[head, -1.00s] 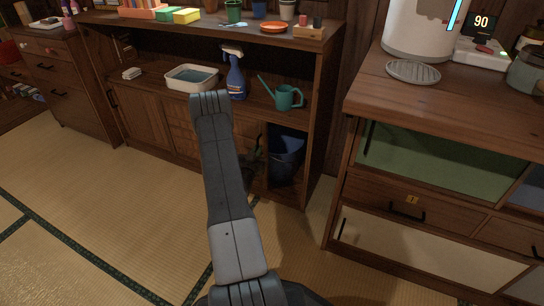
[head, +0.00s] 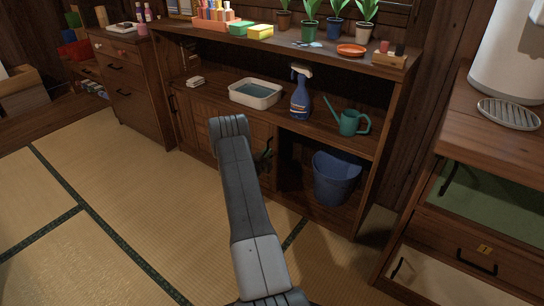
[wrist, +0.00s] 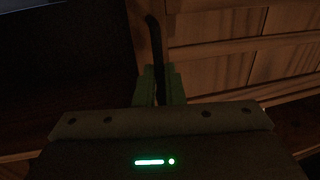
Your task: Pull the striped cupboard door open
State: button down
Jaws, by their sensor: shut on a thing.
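The wooden cupboard door (head: 259,131) is in the low cabinet at the middle of the head view, partly hidden by my arm. Its slatted face (wrist: 215,62) fills the upper right of the wrist view. A dark upright bar handle (wrist: 154,38) stands at the door's edge. My gripper (wrist: 159,85) has its green fingers closed around the lower part of this handle. In the head view my gripper (head: 265,156) shows small and dark just right of my arm. Beside the door the compartment is open, and a blue bucket (head: 337,177) stands inside.
The shelf above holds a white basin (head: 255,94), a blue spray bottle (head: 300,92) and a teal watering can (head: 349,121). Potted plants line the top. Another cabinet (head: 485,232) stands close on the right. The tatami floor (head: 120,215) at left is clear.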

jog(key=shift+a, duration=0.1)
jog(key=c, duration=1.5)
grip_release()
jog(key=shift+c, duration=0.2)
jog(key=p+v, duration=0.4)
jog(key=v, duration=0.9)
jog(key=shift+s, duration=0.35)
jog(key=shift+a, duration=0.1)
jog(key=b+x, duration=0.4)
jog(key=x, duration=0.9)
jog(key=shift+w+d, duration=0.25)
jog(key=shift+w, duration=0.1)
